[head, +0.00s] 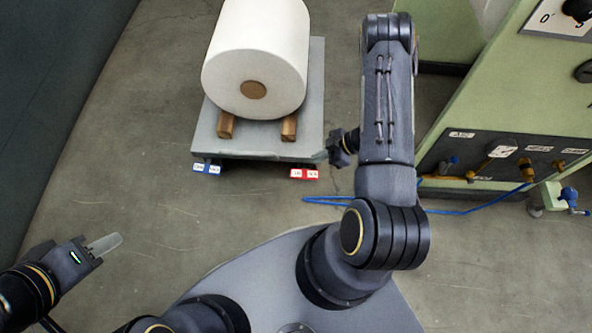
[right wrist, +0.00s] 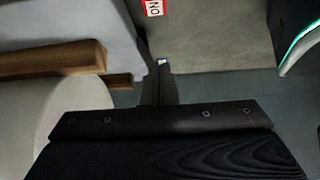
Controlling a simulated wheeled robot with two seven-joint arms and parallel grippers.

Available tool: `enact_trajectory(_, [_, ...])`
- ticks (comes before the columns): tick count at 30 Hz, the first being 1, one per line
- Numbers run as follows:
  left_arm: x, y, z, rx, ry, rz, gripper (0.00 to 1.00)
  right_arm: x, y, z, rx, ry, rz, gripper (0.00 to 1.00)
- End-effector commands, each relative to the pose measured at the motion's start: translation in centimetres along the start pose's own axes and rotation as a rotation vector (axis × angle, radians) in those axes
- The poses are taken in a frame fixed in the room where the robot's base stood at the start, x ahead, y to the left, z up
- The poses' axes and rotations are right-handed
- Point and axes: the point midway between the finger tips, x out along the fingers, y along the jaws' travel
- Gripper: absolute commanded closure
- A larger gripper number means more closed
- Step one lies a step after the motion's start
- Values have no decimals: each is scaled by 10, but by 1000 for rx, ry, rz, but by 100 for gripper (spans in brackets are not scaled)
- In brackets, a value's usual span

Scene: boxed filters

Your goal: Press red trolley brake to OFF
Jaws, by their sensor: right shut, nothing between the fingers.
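The red trolley brake (head: 304,174) is a small red pedal with two white labels at the right front edge of the trolley. Its tilt is too small to read. Part of a red-and-white label (right wrist: 154,7) shows at the top of the right wrist view. My right gripper (head: 323,156) is shut and empty, beside the trolley's right front corner, slightly above and right of the red brake in the picture. Its closed fingers (right wrist: 161,78) point towards the label, apart from it in that view. My left gripper (head: 106,244) is far left over bare floor, its finger gap unclear.
The grey trolley (head: 258,147) carries a white roll (head: 255,60) on wooden blocks (head: 289,126). A similar blue brake (head: 206,169) is at its left front. A green machine (head: 490,85) with valves stands right. A blue hose (head: 330,200) crosses the floor.

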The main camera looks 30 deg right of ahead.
Motion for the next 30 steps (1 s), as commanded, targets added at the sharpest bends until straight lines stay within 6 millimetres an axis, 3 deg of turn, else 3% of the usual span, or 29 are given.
enact_trajectory(8, [11, -5, 6, 0, 0, 0, 64, 28, -1, 2, -1, 0, -2, 100])
enact_trajectory(19, [40, -18, 20, 0, 0, 0, 64, 106, -1, 3, -2, 0, -2, 100])
enact_trajectory(24, [51, -23, 26, 0, 0, 0, 64, 122, 0, 21, 0, -1, 1, 100])
enact_trajectory(30, [55, -25, 28, 0, 0, 0, 64, 128, 1, 28, -1, -1, 2, 100])
